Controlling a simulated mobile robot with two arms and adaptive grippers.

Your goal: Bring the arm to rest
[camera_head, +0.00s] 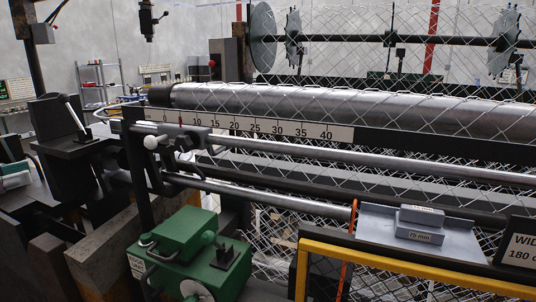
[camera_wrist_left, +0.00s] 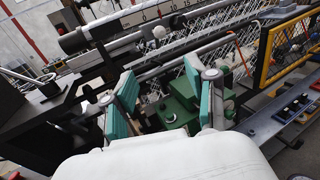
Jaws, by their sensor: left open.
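My left gripper (camera_wrist_left: 158,66) shows clearly in the left wrist view, its two teal-padded fingers wide apart with nothing held between them. A pale, green-edged part at the left edge of the head view looks like the same gripper (camera_head: 14,176), though it is cut off and small. Beyond the fingers in the wrist view is a green machine box (camera_wrist_left: 178,112), partly hidden by the right finger. The same green box (camera_head: 188,245) stands low at the centre left in the head view. My right gripper is not in view.
A steel roller (camera_head: 350,107) with a ruler strip (camera_head: 250,127) runs across the weaving machine, with wire mesh around it. A yellow-framed guard (camera_head: 410,272) and a grey tray (camera_head: 375,222) with blocks stand at the right. A dark lever post (camera_head: 70,150) stands at the left.

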